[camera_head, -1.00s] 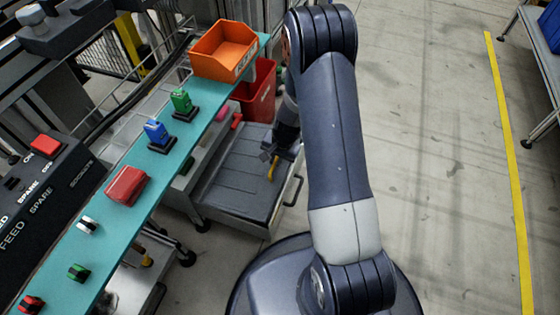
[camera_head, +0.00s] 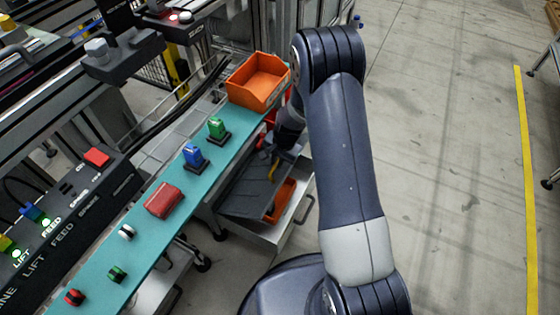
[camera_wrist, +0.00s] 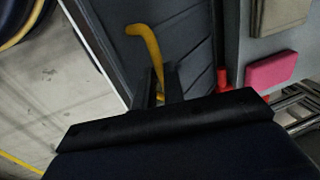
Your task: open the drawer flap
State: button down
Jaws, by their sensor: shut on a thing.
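The dark grey drawer flap (camera_head: 243,197) is tilted up over the pulled-out drawer (camera_head: 268,234) in the head view. Its near right edge stands off the drawer rim, and an orange bin (camera_head: 281,199) shows inside. The yellow handle (camera_head: 274,171) sits on the flap; it also shows in the wrist view (camera_wrist: 148,42), curving out past my fingers. My gripper (camera_wrist: 160,84) is shut on the yellow handle. In the head view my gripper (camera_head: 272,156) is small and partly shaded beside my arm. The ribbed flap (camera_wrist: 203,30) fills the upper middle of the wrist view.
A teal shelf (camera_head: 145,227) with an orange bin (camera_head: 259,80), a red block (camera_head: 164,200) and several small blocks runs left of the drawer. A pink block (camera_wrist: 272,69) lies near the flap. The floor at right (camera_head: 440,150) is clear.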

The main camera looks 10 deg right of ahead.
jog(key=c, duration=1.5)
grip_release()
jog(key=shift+r, duration=0.1)
jog(key=r+p, duration=0.1)
jog(key=r, duration=0.2)
jog(key=s+d+r+p, duration=0.1)
jog(key=r, duration=0.3)
jog(key=r+p, duration=0.1)
jog(key=r, duration=0.2)
jog(key=shift+s+d+r, duration=0.15)
jog(key=shift+d+r, duration=0.05)
jog(key=shift+d, duration=0.1)
